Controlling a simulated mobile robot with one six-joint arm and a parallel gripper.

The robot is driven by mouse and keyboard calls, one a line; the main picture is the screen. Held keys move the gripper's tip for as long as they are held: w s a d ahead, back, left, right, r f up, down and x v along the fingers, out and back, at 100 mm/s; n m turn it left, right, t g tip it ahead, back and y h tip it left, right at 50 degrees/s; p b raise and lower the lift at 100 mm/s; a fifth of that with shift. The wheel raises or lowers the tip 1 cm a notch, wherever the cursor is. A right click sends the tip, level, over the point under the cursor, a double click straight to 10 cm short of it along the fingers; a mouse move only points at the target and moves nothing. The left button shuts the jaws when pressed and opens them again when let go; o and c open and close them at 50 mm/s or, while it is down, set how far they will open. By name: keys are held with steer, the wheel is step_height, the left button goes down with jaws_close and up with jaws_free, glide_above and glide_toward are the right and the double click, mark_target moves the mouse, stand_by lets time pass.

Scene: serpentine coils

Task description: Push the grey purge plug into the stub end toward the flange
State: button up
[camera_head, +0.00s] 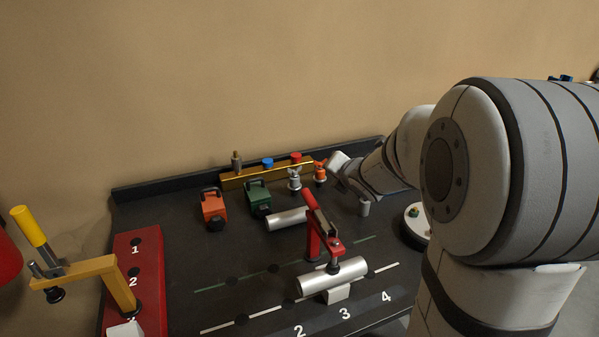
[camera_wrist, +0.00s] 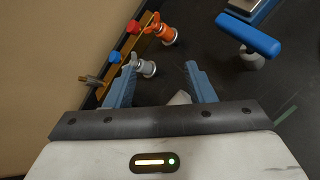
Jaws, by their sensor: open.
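The grey purge plug (camera_head: 294,178), with a grey wing top and silver body, stands by the yellow rack at the back. In the wrist view the grey plug (camera_wrist: 147,68) lies beside the inner side of the left finger; contact is unclear. My gripper (camera_wrist: 161,70) is open, its blue-grey fingers apart. In the head view its fingers are not clearly visible. One silver tube (camera_head: 335,276) rests on a white block under a red clamp. Another tube (camera_head: 285,219) lies behind it. I cannot tell which tube has the stub end, nor make out a flange.
An orange plug (camera_head: 319,174) stands right of the grey one. Orange (camera_head: 213,208) and green (camera_head: 257,197) handled blocks are left of them. The red clamp (camera_head: 318,228) rises mid-table. A blue handle (camera_wrist: 248,35) is right of my fingers. A red numbered block (camera_head: 120,265) stands left.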

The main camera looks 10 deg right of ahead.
mark_target(298, 181)
steer(key=w+a+f+n+y, duration=0.1)
steer(key=f+n+y, duration=0.1)
steer(key=n, duration=0.2)
steer(key=w+a+f+n+y+b, duration=0.1)
steer(key=w+f+n+y, duration=0.1)
steer(key=n, duration=0.3)
steer(key=w+a+f+n+y+b, duration=0.1)
steer(key=f+n, duration=0.1)
steer(key=n, duration=0.2)
steer(key=shift+w+a+f+n+y, duration=0.2)
steer(key=shift+w+f+n+y, duration=0.1)
steer(key=shift+f+y, duration=0.1)
steer(key=b+x, duration=0.2)
steer(key=x, duration=0.9)
steer(key=shift+a+f, duration=0.1)
steer(key=shift+w+a, duration=0.1)
steer(key=shift+w, duration=0.1)
steer(key=shift+c, duration=0.6)
steer(key=c, duration=0.8)
steer(key=shift+r+p, duration=2.1)
steer(key=shift+r, duration=2.5)
steer(key=shift+c, duration=0.2)
